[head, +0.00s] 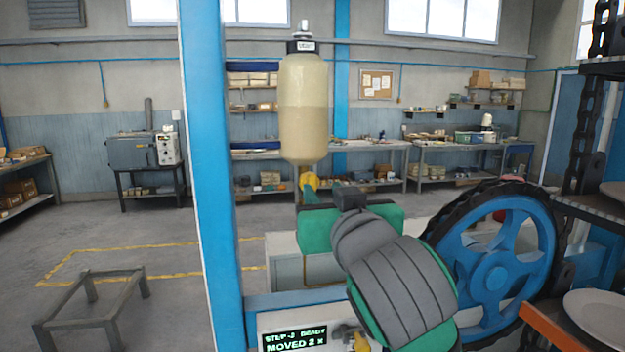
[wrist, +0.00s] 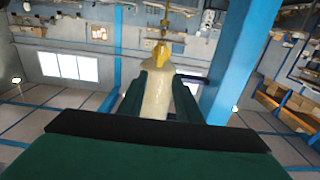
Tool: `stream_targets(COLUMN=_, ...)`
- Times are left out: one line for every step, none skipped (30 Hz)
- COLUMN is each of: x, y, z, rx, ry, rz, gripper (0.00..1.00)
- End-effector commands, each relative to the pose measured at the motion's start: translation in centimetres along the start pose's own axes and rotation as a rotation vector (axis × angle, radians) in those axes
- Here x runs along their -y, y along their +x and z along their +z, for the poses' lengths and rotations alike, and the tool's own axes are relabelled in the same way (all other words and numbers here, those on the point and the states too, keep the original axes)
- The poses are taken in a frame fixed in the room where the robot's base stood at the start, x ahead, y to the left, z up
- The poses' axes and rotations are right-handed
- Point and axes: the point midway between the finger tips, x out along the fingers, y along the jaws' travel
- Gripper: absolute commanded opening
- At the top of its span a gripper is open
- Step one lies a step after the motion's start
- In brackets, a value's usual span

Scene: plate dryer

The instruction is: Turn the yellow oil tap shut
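The yellow oil tap (head: 312,180) sits at the lower end of a tall, pale oil bottle (head: 303,105). In the head view my gripper (head: 307,190) is right at the tap, and a green finger partly covers the area below it. In the wrist view, which is upside down, the yellow tap (wrist: 161,52) shows just beyond the fingertips, in line with the gap. My gripper (wrist: 158,80) is open there, with a green finger on each side and the bottle seen between them. I cannot tell whether a finger touches the tap.
A blue post (head: 212,150) stands left of the bottle. A large blue wheel with a dark chain (head: 497,265) is at the right. A white plate (head: 598,315) lies at the lower right.

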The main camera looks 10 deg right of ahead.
Motion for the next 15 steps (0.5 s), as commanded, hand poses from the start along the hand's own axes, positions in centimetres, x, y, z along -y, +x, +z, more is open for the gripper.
stream_targets(x=0.0, y=0.7, z=0.1, rx=0.002, ry=0.001, rz=0.000, gripper=0.31)
stream_targets(x=0.0, y=1.1, z=0.1, rx=0.003, ry=0.000, rz=0.001, gripper=0.31)
stream_targets(x=0.0, y=1.8, z=0.1, rx=0.003, ry=0.001, rz=0.001, gripper=0.31)
stream_targets(x=-0.1, y=2.3, z=0.1, rx=0.003, ry=0.000, rz=0.001, gripper=0.31)
stream_targets(x=-0.1, y=2.9, z=0.1, rx=0.003, ry=0.001, rz=0.001, gripper=0.31)
stream_targets(x=0.0, y=3.6, z=0.1, rx=0.003, ry=0.000, rz=0.000, gripper=0.31)
stream_targets(x=0.0, y=4.2, z=0.1, rx=0.003, ry=0.000, rz=0.001, gripper=0.31)
stream_targets(x=0.0, y=4.7, z=0.1, rx=0.002, ry=0.000, rz=0.001, gripper=0.31)
stream_targets(x=0.0, y=5.4, z=0.1, rx=0.002, ry=0.000, rz=0.001, gripper=0.31)
stream_targets(x=0.0, y=5.9, z=0.1, rx=0.002, ry=0.000, rz=0.001, gripper=0.31)
stream_targets(x=-0.1, y=6.4, z=0.1, rx=0.002, ry=0.000, rz=0.001, gripper=0.31)
stream_targets(x=-0.1, y=7.0, z=0.1, rx=0.001, ry=0.000, rz=0.002, gripper=0.31)
stream_targets(x=-0.2, y=7.4, z=0.1, rx=0.001, ry=0.000, rz=0.003, gripper=0.31)
stream_targets(x=-0.3, y=7.8, z=0.1, rx=0.001, ry=0.000, rz=0.005, gripper=0.31)
stream_targets(x=-0.3, y=8.2, z=0.1, rx=0.001, ry=0.000, rz=0.005, gripper=0.31)
